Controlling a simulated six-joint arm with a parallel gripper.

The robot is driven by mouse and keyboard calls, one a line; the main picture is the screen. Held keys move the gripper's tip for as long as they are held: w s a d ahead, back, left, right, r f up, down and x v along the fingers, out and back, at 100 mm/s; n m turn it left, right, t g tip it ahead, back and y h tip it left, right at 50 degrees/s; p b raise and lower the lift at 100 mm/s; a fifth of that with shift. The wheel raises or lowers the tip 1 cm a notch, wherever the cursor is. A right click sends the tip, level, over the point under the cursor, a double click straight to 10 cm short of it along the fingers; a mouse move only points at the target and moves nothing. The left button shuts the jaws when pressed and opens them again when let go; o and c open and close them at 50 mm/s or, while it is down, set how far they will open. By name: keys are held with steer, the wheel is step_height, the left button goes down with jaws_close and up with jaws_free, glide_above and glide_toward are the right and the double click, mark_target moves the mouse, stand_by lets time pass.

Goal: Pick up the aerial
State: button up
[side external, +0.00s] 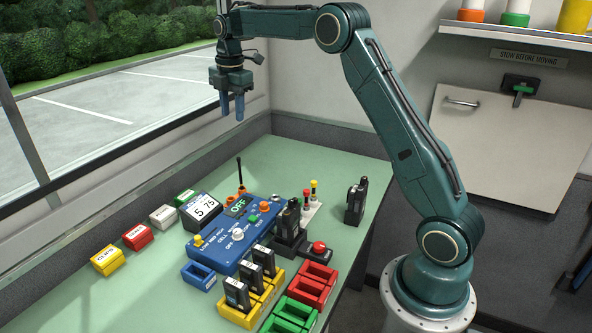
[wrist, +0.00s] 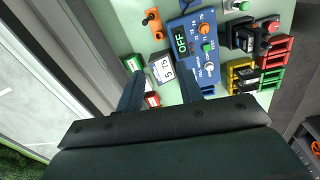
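The aerial (side external: 239,171) is a thin black rod standing upright with an orange base, behind the blue control box (side external: 236,232) on the green table. In the wrist view, orange and black parts at its spot (wrist: 152,22) show near the top edge, seen from above. My gripper (side external: 232,112) is high above the far left of the table, pointing down, well above the aerial. In the wrist view its two fingers (wrist: 161,90) are spread apart with nothing between them.
A display block (side external: 201,210) stands left of the blue box. Red, white, yellow and green labelled blocks (side external: 138,236) line the window side. Black radios (side external: 264,260) stand in yellow trays at the front. Another radio (side external: 356,201) stands at right. The back table area is clear.

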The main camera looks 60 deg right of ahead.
mark_target(238, 158)
steer(key=w+d+f+n, duration=0.3)
steer(key=d+f, duration=0.1)
steer(key=f, duration=0.3)
steer(key=shift+w+d+g, duration=0.25)
steer(key=shift+d+g, duration=0.1)
steer(key=shift+g, duration=0.05)
steer(key=shift+f, duration=0.15)
steer(key=shift+f, duration=4.25)
steer(key=shift+f, duration=2.6)
jaws_close()
